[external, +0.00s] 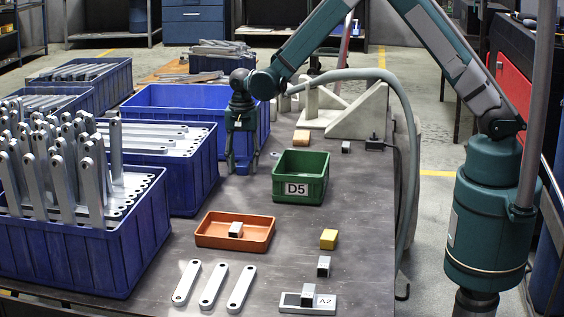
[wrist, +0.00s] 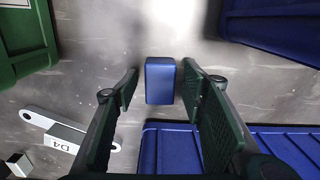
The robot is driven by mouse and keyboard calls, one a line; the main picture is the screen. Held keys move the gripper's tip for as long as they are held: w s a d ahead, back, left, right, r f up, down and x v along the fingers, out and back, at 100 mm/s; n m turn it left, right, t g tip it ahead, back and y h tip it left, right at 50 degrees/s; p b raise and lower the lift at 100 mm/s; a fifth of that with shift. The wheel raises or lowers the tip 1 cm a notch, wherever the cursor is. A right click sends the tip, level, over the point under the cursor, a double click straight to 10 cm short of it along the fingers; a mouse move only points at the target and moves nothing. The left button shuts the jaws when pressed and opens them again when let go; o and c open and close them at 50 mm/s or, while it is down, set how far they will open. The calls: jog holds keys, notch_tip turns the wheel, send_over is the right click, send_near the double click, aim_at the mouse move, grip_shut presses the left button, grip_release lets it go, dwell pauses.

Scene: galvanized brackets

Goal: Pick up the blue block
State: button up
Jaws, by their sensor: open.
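The blue block (wrist: 160,80) lies on the grey table between the two fingertips of my gripper (wrist: 159,84) in the wrist view. A narrow gap shows on each side of it, wider on the left and very thin on the right. My gripper (external: 241,168) is open and points straight down close to the table in the external view, between the blue crates and the green bin. There the block is hard to make out among the fingers.
A green bin (external: 300,196) marked D5 stands right of my gripper. Large blue crates (external: 186,196) stand close on its left and behind. An orange tray (external: 205,239), a yellow block (external: 328,239) and several flat brackets (external: 213,287) lie nearer the camera.

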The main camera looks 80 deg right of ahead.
aim_at(243, 163)
jog(key=c, duration=1)
jog(key=shift+r+p, duration=1.1)
jog(key=shift+r, duration=3.95)
